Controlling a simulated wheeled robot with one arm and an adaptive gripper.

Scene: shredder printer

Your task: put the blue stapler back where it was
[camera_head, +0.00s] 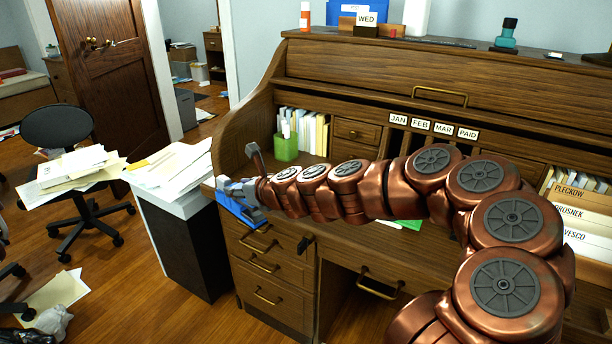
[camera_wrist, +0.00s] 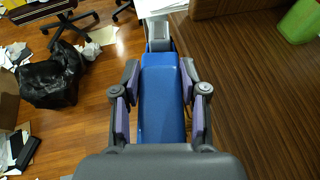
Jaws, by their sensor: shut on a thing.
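The blue stapler (camera_head: 240,210) is at the left front corner of the wooden roll-top desk in the head view. In the wrist view the stapler (camera_wrist: 162,95) is long and blue with a grey end, and it lies lengthwise between the jaws. My gripper (camera_head: 246,190) is shut on the stapler; its fingers (camera_wrist: 160,90) sit on both sides of it. In the wrist view the floor shows to the left of the stapler and the desktop (camera_wrist: 250,90) to its right. I cannot tell whether the stapler touches the desktop.
A green cup (camera_head: 286,147) stands near the desk's left cubby with papers behind it. Left of the desk is a shredder-like bin (camera_head: 180,245) heaped with papers. An office chair (camera_head: 75,170) holds more papers. A black bag (camera_wrist: 48,80) lies on the floor.

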